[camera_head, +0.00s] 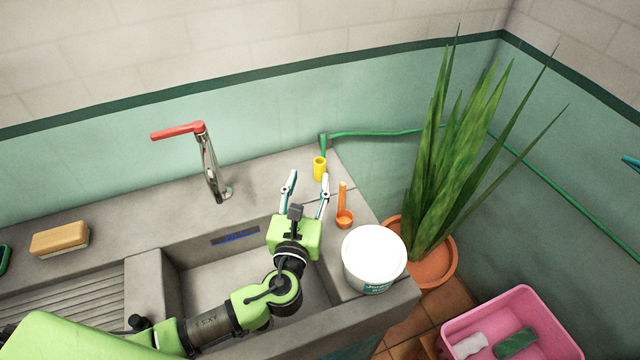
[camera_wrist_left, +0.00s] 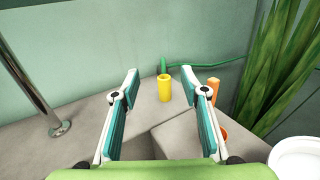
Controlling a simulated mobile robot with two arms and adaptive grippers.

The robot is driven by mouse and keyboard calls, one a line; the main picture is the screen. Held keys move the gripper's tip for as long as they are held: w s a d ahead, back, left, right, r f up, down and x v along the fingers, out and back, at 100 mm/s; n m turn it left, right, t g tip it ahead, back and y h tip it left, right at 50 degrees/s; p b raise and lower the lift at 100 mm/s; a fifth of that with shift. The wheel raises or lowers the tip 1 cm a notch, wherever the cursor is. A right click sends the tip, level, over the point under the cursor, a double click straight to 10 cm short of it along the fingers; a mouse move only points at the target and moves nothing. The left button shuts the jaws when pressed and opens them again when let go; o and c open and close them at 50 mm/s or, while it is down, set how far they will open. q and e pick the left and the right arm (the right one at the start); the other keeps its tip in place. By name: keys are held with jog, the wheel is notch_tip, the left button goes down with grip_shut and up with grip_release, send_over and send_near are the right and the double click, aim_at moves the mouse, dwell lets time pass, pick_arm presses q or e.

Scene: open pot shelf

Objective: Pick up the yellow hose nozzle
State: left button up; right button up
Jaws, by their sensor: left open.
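The yellow hose nozzle (camera_head: 319,168) stands upright on the grey counter near the back wall, close to the end of a green hose (camera_head: 375,133). In the left wrist view the nozzle (camera_wrist_left: 165,88) shows beyond the fingertips, between them and right of centre. My left gripper (camera_head: 306,183) is open and empty over the sink's back edge, a short way in front of the nozzle. Its two fingers also show in the left wrist view (camera_wrist_left: 166,84), spread apart and not touching the nozzle. My right gripper is not in view.
An orange scoop (camera_head: 344,217) stands just right of my gripper. A white tub (camera_head: 374,257) is on the front right counter, a potted plant (camera_head: 432,262) beyond it. A pink crate (camera_head: 545,318) is lower right.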

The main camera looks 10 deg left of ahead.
pick_arm(q)
jog(key=b, duration=0.5)
send_near(319, 169)
jog(key=s, duration=0.3)
jog(key=shift+a+r, duration=0.15)
jog(key=shift+r, duration=0.25)
jog(key=shift+w+f, duration=0.1)
jog(key=shift+f, duration=0.15)
jog(key=shift+w+b, duration=0.15)
jog(key=shift+b, duration=0.15)
jog(key=w, duration=0.7)
jog(key=shift+a+p, duration=0.2)
jog(key=shift+p, duration=0.15)
jog(key=shift+w+f, duration=0.1)
jog(key=shift+w, duration=3.15)
grip_shut()
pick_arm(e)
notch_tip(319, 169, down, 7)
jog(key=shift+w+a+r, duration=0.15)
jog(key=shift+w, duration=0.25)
